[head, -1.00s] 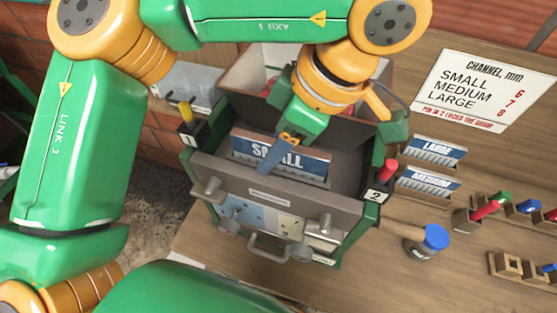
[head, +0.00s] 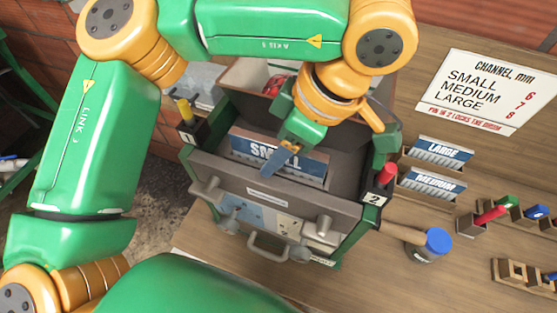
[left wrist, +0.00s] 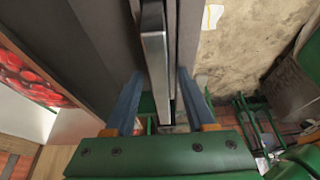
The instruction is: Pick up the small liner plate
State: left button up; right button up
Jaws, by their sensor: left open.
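The small liner plate (head: 306,165), blue and white and marked SMALL, stands upright inside the grey pulper housing (head: 258,186). My left gripper (head: 277,160) reaches down to it from above. One blue finger shows in front of the plate and covers part of its lettering; the other finger is hidden. In the left wrist view a thin metal edge (left wrist: 155,60), seemingly the plate's, runs between the two spread fingers of the gripper (left wrist: 158,92). The gripper is open, and I cannot tell whether either finger touches the plate. My right gripper is out of view.
The LARGE plate (head: 444,151) and MEDIUM plate (head: 437,180) stand in holders at right. A yellow-topped pin (head: 186,109) and red pin (head: 389,172) flank the housing. A blue-capped jar (head: 430,244) and a sign (head: 492,87) are further right.

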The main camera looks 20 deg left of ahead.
pick_arm(q)
jog(key=shift+s, duration=0.1)
grip_shut()
dwell(1.2)
